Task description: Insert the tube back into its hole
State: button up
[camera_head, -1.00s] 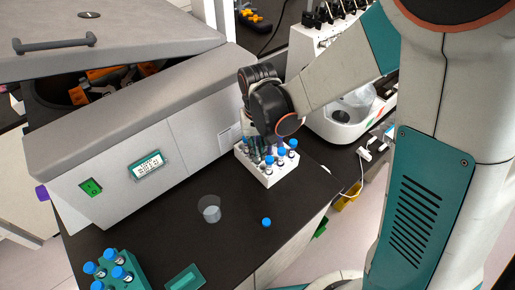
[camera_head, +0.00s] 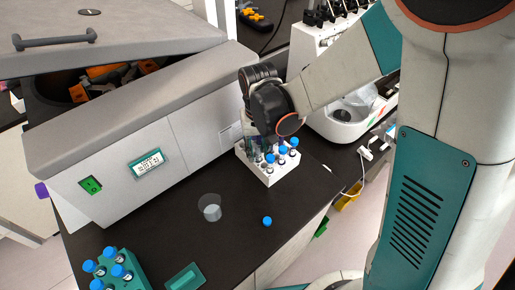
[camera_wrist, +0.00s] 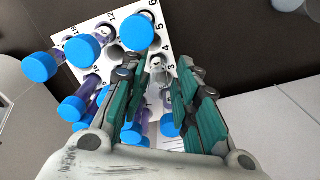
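The white numbered tube rack (camera_head: 268,178) stands on the dark bench, and it fills the upper middle of the wrist view (camera_wrist: 82,62). Several blue-capped tubes stand in it. A clear, uncapped tube (camera_wrist: 156,92) shows between my fingers, above or in the rack; I cannot tell how deep it sits. My gripper (camera_wrist: 160,66) points at the rack with its teal fingers apart. Bare rack shows between the tube and the right finger. In the head view the fingers are hidden behind my wrist and the tubes. A loose blue cap (camera_head: 267,221) lies on the bench.
A clear beaker (camera_head: 210,208) stands in front of the rack. A teal rack (camera_head: 133,270) with capped tubes and a small teal tray (camera_head: 185,279) lie at the front left. A large grey machine (camera_head: 150,150) borders the left; a white device (camera_head: 345,122) stands behind right.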

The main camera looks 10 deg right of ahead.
jog(key=shift+d, duration=0.1)
notch_tip(320, 180, up, 8)
jog(key=shift+f, duration=0.25)
